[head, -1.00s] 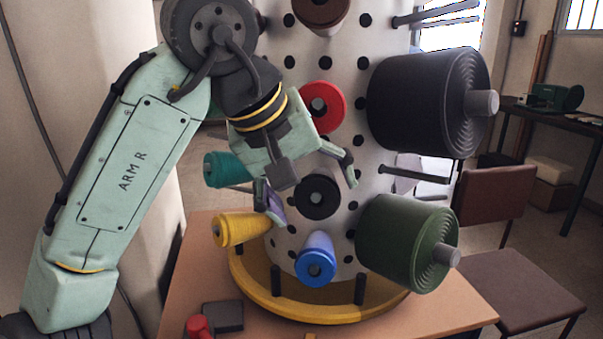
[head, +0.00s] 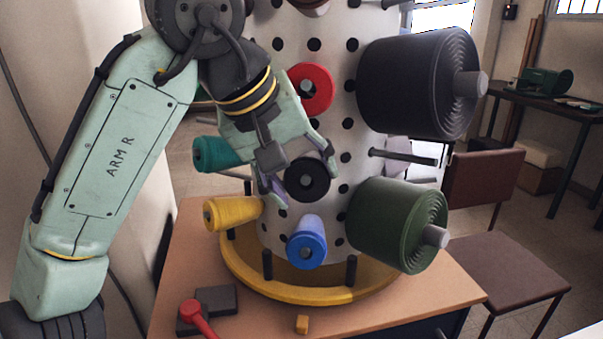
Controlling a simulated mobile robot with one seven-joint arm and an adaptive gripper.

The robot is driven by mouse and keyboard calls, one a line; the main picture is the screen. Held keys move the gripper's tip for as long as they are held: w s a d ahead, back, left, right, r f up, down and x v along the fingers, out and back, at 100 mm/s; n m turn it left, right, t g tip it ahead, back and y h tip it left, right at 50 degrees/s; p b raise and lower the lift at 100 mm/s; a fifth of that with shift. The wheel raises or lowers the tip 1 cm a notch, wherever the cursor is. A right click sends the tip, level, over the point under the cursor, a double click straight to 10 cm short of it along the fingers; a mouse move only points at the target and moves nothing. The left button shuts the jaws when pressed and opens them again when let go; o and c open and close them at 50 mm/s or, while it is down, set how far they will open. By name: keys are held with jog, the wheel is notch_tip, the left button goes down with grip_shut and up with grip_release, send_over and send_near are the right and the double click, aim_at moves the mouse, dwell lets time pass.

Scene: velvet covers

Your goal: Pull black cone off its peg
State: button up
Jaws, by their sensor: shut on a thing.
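The black cone (head: 308,187) points toward me from the white perforated column (head: 330,222), with its round end and central hole or peg tip facing me. My gripper (head: 304,180) is at the cone, one finger on its left side and the other at its upper right. It is shut on the black cone. The peg behind the cone is hidden. I cannot tell whether the cone has slid along it.
A red spool (head: 318,78) sits above, a blue one (head: 308,252) below, yellow (head: 232,213) and teal (head: 210,154) ones at left. Large black (head: 405,90) and green (head: 385,220) rolls stick out at right. A bare peg (head: 410,158) lies between them.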

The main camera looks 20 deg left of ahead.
jog(key=shift+c, duration=0.7)
jog(key=shift+s+d+r, duration=0.1)
jog(key=shift+s+r, duration=0.1)
jog(key=shift+s, duration=0.1)
jog(key=s+d+r+p, duration=0.1)
jog(key=s+d, duration=0.1)
jog(key=s, duration=0.5)
jog(key=s+d+r+p, duration=0.1)
jog(key=s+d, duration=0.1)
jog(key=s, duration=0.5)
jog(key=shift+s+r, duration=0.15)
jog(key=shift+r, duration=0.15)
dwell(0.4)
jog(key=shift+s, duration=0.1)
jog(key=shift+s+d, duration=0.2)
jog(key=shift+s, duration=0.6)
jog(key=shift+s+d, duration=0.2)
jog(key=shift+s, duration=0.55)
jog(key=shift+s+d, duration=0.2)
jog(key=shift+s, duration=0.6)
